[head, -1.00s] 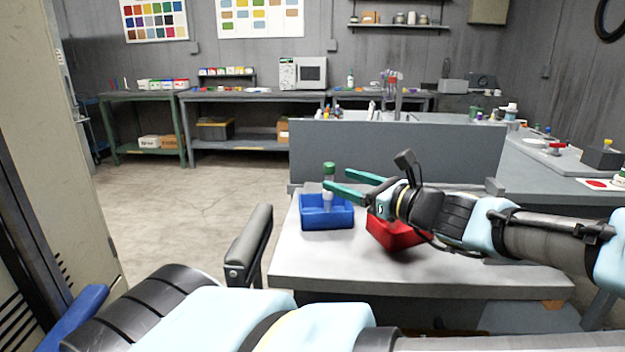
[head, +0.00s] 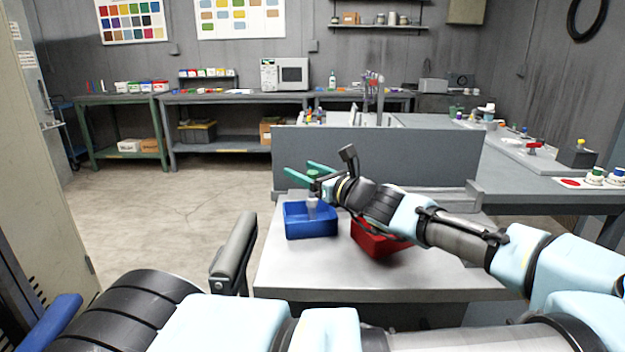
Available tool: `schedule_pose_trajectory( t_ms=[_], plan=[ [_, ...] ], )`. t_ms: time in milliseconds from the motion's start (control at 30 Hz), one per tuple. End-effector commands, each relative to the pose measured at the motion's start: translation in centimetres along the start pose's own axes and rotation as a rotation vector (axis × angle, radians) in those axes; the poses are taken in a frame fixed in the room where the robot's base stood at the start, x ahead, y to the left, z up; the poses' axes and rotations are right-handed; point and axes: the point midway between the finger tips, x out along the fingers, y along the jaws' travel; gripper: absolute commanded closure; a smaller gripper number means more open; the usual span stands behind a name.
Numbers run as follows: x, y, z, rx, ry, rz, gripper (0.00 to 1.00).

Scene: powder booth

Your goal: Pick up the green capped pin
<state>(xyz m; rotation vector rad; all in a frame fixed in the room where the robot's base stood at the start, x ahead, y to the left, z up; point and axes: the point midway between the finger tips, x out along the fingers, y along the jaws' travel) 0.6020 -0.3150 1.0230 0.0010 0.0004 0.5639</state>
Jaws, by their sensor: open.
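The green capped pin (head: 311,207) stands upright in the blue bin (head: 310,228), its pale body showing above the rim. Its green top is largely lost among my green fingers. My gripper (head: 298,168) is open, with its two fingers pointing left at about the height of the cap. The fingers overlap the cap in the picture. I cannot tell whether the cap is between them or whether they touch it.
A red bin (head: 375,242) sits right of the blue bin, partly under my arm. Both stand on a grey table (head: 330,282). A grey panel (head: 400,155) rises behind the table. The table front is clear.

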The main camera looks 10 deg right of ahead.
Motion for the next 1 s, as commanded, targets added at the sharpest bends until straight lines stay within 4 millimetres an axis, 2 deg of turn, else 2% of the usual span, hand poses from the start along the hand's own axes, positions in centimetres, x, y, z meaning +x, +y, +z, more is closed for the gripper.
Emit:
schedule_pose_trajectory(
  t_ms=[267, 867, 1000],
  plan=[
    [0.42, 0.0, -0.04, -0.001, 0.0, 0.0, 0.33],
    [0.4, 0.0, -0.03, -0.001, 0.0, 0.0, 1.0],
    [0.4, 0.0, -0.03, -0.001, 0.0, 0.0, 1.0]
  ],
)
